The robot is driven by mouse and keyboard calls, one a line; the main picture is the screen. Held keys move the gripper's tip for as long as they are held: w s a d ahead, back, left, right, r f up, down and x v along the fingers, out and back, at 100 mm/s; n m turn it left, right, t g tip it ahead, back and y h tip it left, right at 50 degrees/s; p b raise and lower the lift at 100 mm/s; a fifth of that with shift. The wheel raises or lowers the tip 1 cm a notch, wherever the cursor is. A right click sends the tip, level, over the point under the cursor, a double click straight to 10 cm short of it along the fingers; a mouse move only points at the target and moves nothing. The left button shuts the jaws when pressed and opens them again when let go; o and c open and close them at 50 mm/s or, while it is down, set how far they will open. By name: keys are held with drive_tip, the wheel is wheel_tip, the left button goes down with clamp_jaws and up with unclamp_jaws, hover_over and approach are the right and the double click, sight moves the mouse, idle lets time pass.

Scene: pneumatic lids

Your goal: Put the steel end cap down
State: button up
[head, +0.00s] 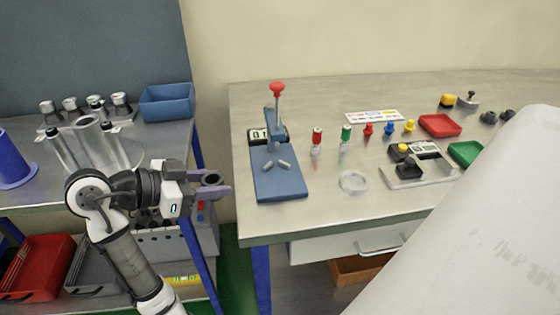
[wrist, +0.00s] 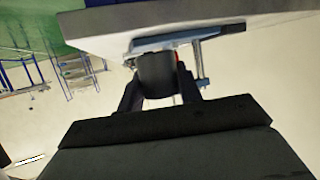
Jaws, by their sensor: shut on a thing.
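My gripper (head: 218,184) is in the gap between the left bench and the right table, near the right table's front left corner. It is shut on a small dark grey round piece with a hollow end, which I take to be the steel end cap (head: 210,179). In the wrist view the cap (wrist: 157,75) sits between the two dark fingers and looks nearly black. The cap is held in the air, apart from both work surfaces in the head view. Its far side is hidden.
A blue hand press (head: 278,182) with a red knob stands on the right table (head: 325,215). A clear round dish (head: 353,181) lies beside it, with bare tabletop around. The left bench holds several metal-topped pieces, steel tubes and a blue bin (head: 166,106).

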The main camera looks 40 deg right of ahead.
drive_tip(key=p, duration=0.2)
hover_over(278, 174)
drive_tip(key=a, duration=0.3)
drive_tip(key=shift+w, duration=0.15)
drive_tip(key=p+x, duration=0.1)
drive_tip(key=x, duration=0.2)
drive_tip(key=shift+d+r, duration=0.15)
drive_tip(key=shift+f, duration=0.35)
